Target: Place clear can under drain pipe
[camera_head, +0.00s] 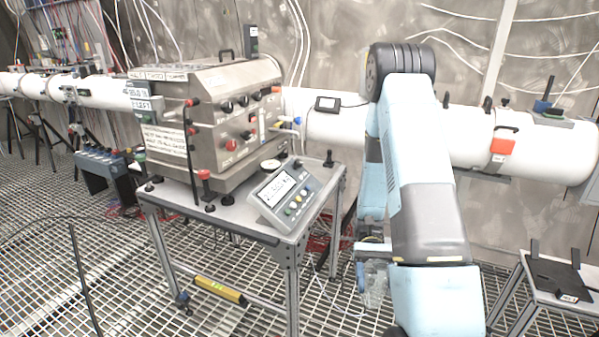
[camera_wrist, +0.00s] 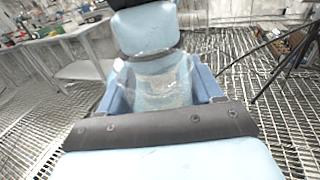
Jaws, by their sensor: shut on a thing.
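A clear can (camera_head: 375,284) hangs low beside my arm in the head view, above the grating floor. My gripper (camera_head: 374,256) is shut on it, partly hidden by my own arm links. In the wrist view the clear can (camera_wrist: 160,82) is see-through, with my blue arm showing behind it. Its rim and outline are faint. I cannot clearly pick out the drain pipe. A steel box (camera_head: 205,125) with knobs and small fittings stands on a metal table, to the left of my gripper and higher.
The metal table (camera_head: 240,205) carries a grey display unit (camera_head: 285,197) at its front right. A long white pipe (camera_head: 465,140) runs along the back wall. A small stand (camera_head: 552,292) with a black device is at the right. A yellow bar (camera_head: 220,290) lies low under the table.

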